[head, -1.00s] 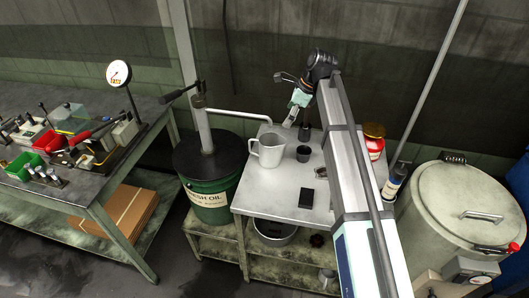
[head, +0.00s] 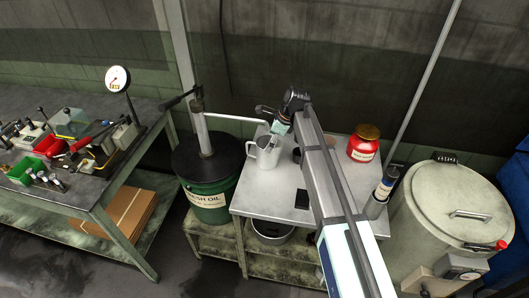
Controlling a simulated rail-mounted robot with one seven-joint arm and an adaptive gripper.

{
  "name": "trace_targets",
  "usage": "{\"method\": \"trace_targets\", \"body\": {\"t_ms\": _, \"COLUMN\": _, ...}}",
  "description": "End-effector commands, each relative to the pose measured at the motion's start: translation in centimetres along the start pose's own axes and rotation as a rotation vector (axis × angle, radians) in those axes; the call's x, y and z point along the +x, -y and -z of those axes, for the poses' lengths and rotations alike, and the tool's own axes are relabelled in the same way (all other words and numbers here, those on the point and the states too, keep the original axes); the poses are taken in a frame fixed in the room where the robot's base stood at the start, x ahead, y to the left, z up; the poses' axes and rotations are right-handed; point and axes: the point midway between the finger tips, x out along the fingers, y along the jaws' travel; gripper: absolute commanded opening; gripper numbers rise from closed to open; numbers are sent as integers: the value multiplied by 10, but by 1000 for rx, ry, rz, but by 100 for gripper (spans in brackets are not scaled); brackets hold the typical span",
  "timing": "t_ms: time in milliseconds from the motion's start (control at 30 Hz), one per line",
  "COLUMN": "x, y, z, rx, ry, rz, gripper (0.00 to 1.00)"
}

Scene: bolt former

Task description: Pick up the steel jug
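The steel jug (head: 267,155) stands upright on the grey metal table, near its left side, in the head view. Its handle points left, and the fresh oil drum's spout pipe ends close to its rim. My gripper (head: 264,109) is in the air behind and above the jug, apart from it as far as I can see. It is small and partly hidden by my own arm, so its finger opening is unclear.
The green oil drum (head: 208,195) with its pump stands left of the table (head: 262,200). A black block (head: 303,199) lies right of the jug. A red jar (head: 363,147) stands at the back right. A large lidded vat (head: 450,210) is at right.

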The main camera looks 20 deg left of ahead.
Motion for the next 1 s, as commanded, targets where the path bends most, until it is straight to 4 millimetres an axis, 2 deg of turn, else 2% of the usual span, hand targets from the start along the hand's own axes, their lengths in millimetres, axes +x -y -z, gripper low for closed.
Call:
{"method": "trace_targets", "body": {"t_ms": 200, "x": 20, "y": 0, "z": -1, "rx": -1, "ry": 0, "rz": 0, "gripper": 100}}
{"method": "trace_targets", "body": {"t_ms": 400, "x": 21, "y": 0, "z": 0, "rx": -1, "ry": 0, "rz": 1, "gripper": 100}}
{"method": "trace_targets", "body": {"t_ms": 467, "x": 21, "y": 0, "z": 0, "rx": -1, "ry": 0, "rz": 1, "gripper": 82}}
{"method": "trace_targets", "body": {"t_ms": 500, "x": 21, "y": 0, "z": 0, "rx": -1, "ry": 0, "rz": 1, "gripper": 68}}
{"method": "trace_targets", "body": {"t_ms": 633, "x": 21, "y": 0, "z": 0, "rx": 0, "ry": 0, "rz": 0, "gripper": 22}}
{"method": "trace_targets", "body": {"t_ms": 667, "x": 21, "y": 0, "z": 0, "rx": 0, "ry": 1, "rz": 1, "gripper": 19}}
{"method": "trace_targets", "body": {"t_ms": 1000, "x": 21, "y": 0, "z": -1, "rx": 0, "ry": 0, "rz": 0, "gripper": 19}}
